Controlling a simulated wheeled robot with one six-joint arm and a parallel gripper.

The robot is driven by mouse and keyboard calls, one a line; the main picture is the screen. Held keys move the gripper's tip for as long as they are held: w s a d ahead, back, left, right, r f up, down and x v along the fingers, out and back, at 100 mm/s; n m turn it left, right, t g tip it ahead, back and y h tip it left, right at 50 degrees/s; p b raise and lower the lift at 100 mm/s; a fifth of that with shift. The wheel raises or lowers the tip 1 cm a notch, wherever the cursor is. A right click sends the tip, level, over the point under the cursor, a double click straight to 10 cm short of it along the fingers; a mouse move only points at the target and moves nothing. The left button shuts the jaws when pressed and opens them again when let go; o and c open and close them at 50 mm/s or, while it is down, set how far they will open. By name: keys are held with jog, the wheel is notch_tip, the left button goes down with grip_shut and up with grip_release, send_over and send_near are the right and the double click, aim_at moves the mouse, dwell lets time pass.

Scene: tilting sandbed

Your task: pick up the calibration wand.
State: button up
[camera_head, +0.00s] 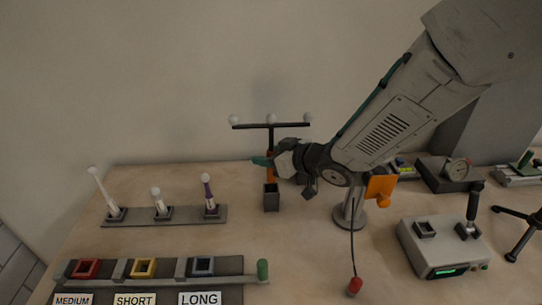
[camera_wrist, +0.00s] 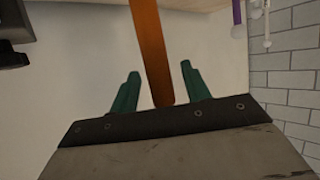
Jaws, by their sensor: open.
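The calibration wand (camera_head: 271,135) stands upright in a dark square holder (camera_head: 271,200). It has a dark T-shaped top with white balls along the crossbar and an orange handle. My gripper (camera_head: 263,161) is at the handle, just above the holder, and partly hides it. In the wrist view the orange handle (camera_wrist: 151,45) runs between the two green fingers of my gripper (camera_wrist: 160,70). The fingers are open, with a gap on each side of the handle.
Left of the holder is a rack (camera_head: 165,216) with several white-tipped rods. In front is a strip of coloured sockets (camera_head: 165,280) with labels. To the right are a grey control box (camera_head: 445,247), a hanging red-ended cable (camera_head: 354,285) and a dark tripod (camera_head: 522,232).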

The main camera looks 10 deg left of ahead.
jog(key=shift+w+a+f, duration=0.15)
jog(key=shift+a, duration=0.2)
jog(key=c, duration=1)
notch_tip(320, 180, up, 19)
jog(key=shift+r, duration=0.1)
dwell(0.4)
dwell(0.3)
